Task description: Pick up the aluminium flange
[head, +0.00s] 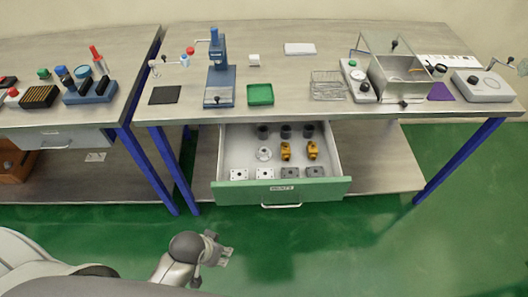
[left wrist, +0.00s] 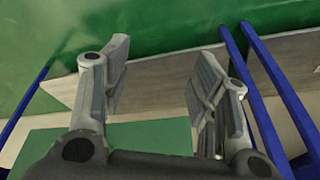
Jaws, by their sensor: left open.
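The aluminium flange (head: 264,153) is a small round silver piece. It lies in the open drawer (head: 230,148) under the middle workbench, at the left of the middle row, and shows only in the head view. My left gripper (head: 226,250) is over the green floor in front of the drawer, well apart from the flange. In the left wrist view the left gripper (left wrist: 160,75) has its two fingers wide apart with nothing between them. My right gripper is not in view.
The drawer also holds dark cylinders (head: 284,132), two yellow fittings (head: 286,151) and square plates (head: 265,173). Its green front (head: 240,194) has a handle. The workbench (head: 285,75) stands above the drawer's back, with blue legs (head: 463,158) beside. The floor (head: 370,245) in front is clear.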

